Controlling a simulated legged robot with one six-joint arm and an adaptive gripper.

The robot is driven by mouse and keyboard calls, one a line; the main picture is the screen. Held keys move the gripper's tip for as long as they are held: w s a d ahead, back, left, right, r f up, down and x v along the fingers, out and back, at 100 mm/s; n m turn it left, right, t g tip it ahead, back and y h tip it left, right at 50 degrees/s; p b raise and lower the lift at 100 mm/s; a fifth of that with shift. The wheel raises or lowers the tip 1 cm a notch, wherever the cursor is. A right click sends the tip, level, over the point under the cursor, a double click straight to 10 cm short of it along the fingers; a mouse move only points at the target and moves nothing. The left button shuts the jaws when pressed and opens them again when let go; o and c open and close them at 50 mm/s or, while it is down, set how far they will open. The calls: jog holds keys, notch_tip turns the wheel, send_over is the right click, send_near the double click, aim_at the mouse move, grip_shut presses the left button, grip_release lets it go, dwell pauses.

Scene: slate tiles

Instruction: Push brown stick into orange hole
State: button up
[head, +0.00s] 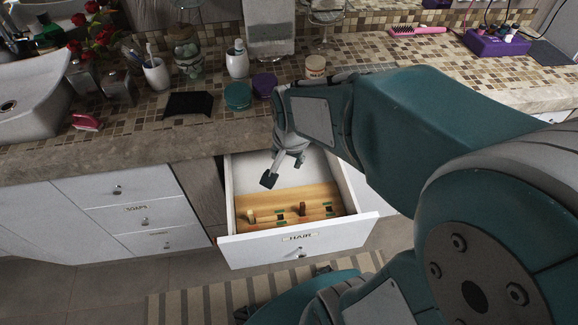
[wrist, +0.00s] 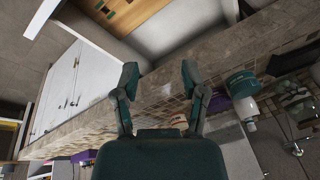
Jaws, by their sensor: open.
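A wooden board (head: 268,203) lies in the open drawer. A small reddish-brown upright stick (head: 302,209) stands near its middle, and a paler tan stick (head: 250,215) stands to the left. Dark holes with green marks show beside them; I cannot make out which is the orange hole. My gripper (head: 284,171) hangs above the drawer, behind and above the board, open and apart from the sticks. In the wrist view my gripper (wrist: 159,70) is open with nothing between its fingers. Part of the board (wrist: 108,12) shows at the top; the brown stick cannot be made out there.
The drawer's front (head: 300,240) and side walls surround the board. The tiled counter (head: 210,115) above holds a black tray (head: 188,105), a teal jar (head: 237,96), a purple jar (head: 264,84) and several bottles. A striped rug (head: 200,305) lies on the floor.

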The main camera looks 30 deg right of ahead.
jog(key=s+a+r+n+t, duration=0.2)
jog(key=s+a+r+n, duration=0.2)
jog(key=s+r+n, duration=0.5)
jog(key=shift+s+a+r+n, duration=0.2)
jog(key=shift+s+r+n, duration=0.1)
jog(key=shift+s+r, duration=0.2)
